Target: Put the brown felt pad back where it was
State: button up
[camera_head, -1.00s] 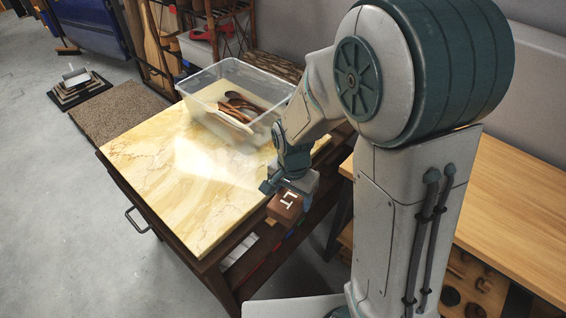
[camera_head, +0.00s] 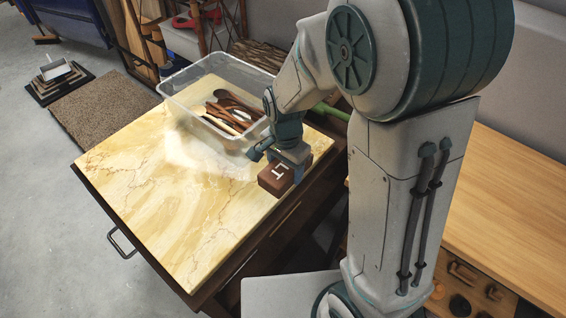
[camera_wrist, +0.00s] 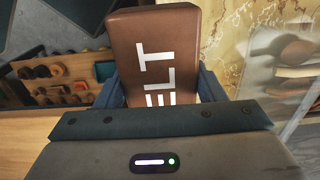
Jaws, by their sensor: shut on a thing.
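The brown felt pad (camera_head: 276,180) is a brown block with white lettering, partly readable as "ELT" in the wrist view (camera_wrist: 155,50). My gripper (camera_head: 288,165) is shut on it, with a finger on each side of the block in the wrist view (camera_wrist: 168,88). In the head view the pad is at the right front edge of the marble-topped table (camera_head: 170,220). I cannot tell whether it touches the top or hangs just above it.
A clear plastic bin (camera_head: 180,98) with wooden utensils stands at the table's back, close to my gripper. The table's left and front are clear. A wooden bench (camera_head: 510,215) is at the right. A brown mat (camera_head: 95,110) lies beyond the table.

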jog(key=w+f, duration=0.1)
jog(key=w, duration=0.1)
jog(key=w+f, duration=0.2)
jog(key=w, duration=0.1)
jog(key=w+f, duration=0.1)
jog(key=w, duration=0.1)
jog(key=shift+w+f, duration=0.25)
jog(key=shift+f, duration=1.95)
jog(key=shift+f, duration=0.25)
jog(key=o, duration=1)
jog(key=shift+r, duration=0.1)
jog(key=shift+o, duration=0.2)
